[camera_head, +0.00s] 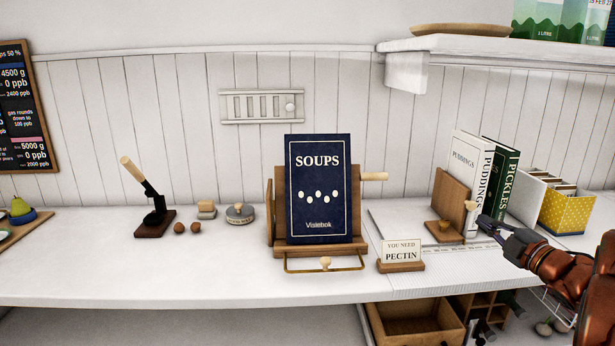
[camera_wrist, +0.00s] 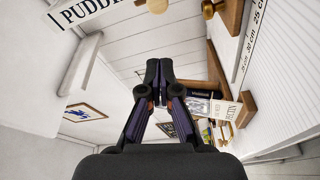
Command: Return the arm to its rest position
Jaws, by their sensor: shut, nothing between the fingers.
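My gripper (camera_head: 487,222) is at the right of the head view, over the counter in front of the wooden bookend (camera_head: 451,205). Its fingers are shut with nothing between them. In the wrist view my gripper (camera_wrist: 159,68) points up the picture, its dark fingertips together. My red-brown arm reaches in from the right edge.
A blue SOUPS book (camera_head: 318,212) stands on a wooden stand (camera_head: 278,222). A PECTIN sign (camera_head: 401,255) is in front. White and green books (camera_head: 498,180) and a yellow dotted box (camera_head: 567,210) stand behind my gripper. A shelf (camera_head: 500,48) overhangs. The counter's left front is clear.

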